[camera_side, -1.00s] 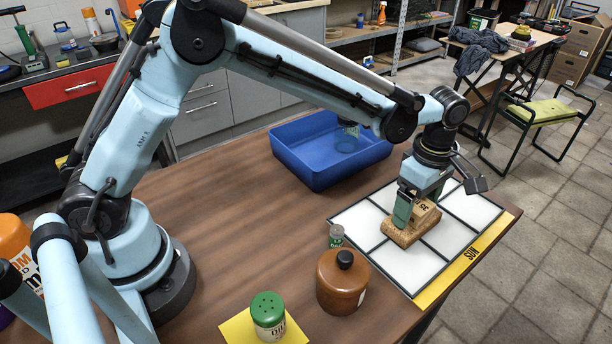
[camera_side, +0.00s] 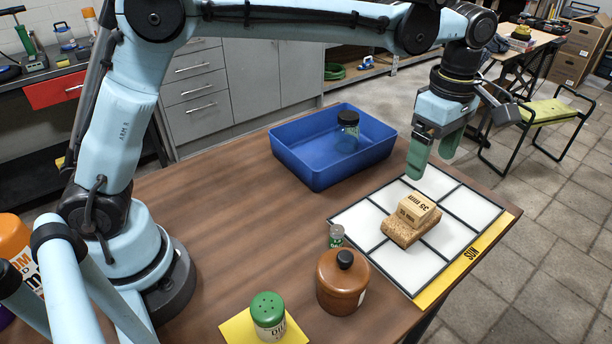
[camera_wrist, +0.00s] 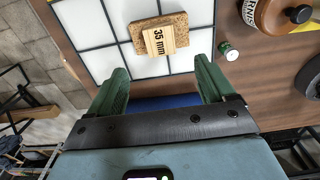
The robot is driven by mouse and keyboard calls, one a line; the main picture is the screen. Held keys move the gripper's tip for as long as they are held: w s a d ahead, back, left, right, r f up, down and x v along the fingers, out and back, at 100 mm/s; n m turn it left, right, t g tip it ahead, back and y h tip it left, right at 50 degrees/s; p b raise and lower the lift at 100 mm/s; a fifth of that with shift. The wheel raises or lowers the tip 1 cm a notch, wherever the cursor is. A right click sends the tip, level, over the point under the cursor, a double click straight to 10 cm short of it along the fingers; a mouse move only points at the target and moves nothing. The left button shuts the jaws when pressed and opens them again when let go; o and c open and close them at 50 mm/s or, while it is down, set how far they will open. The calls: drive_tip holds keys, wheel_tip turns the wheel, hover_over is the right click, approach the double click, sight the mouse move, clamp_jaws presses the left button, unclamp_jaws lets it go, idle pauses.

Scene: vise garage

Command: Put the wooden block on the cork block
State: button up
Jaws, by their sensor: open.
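The wooden block (camera_side: 417,208), marked "35 mm", rests on top of the cork block (camera_side: 398,233) on the white gridded board. In the wrist view the wooden block (camera_wrist: 158,41) lies on the cork block (camera_wrist: 181,61), whose speckled edges show around it. My gripper (camera_side: 432,160) is open and empty, raised above and behind the two blocks and apart from them. Its green fingers (camera_wrist: 162,84) stand wide apart in the wrist view, with nothing between them.
The gridded board (camera_side: 352,213) has a yellow "SUN" strip (camera_side: 470,254). A blue bin (camera_side: 300,172) holds a dark-lidded jar (camera_side: 348,122).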

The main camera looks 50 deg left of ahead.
drive_tip(key=s+a+r+m+t, duration=0.35)
drive_tip(key=s+a+m, duration=0.25)
drive_tip(key=a+m, duration=0.3)
drive_tip(key=s+a+f+m+t, duration=0.3)
drive_tip(key=s+a+f+m, duration=0.2)
drive_tip(key=s+a+m, duration=0.4)
drive_tip(key=shift+s+f+t, duration=0.25)
drive_tip(key=shift+s+t, duration=0.1)
drive_tip(key=shift+s, duration=0.2)
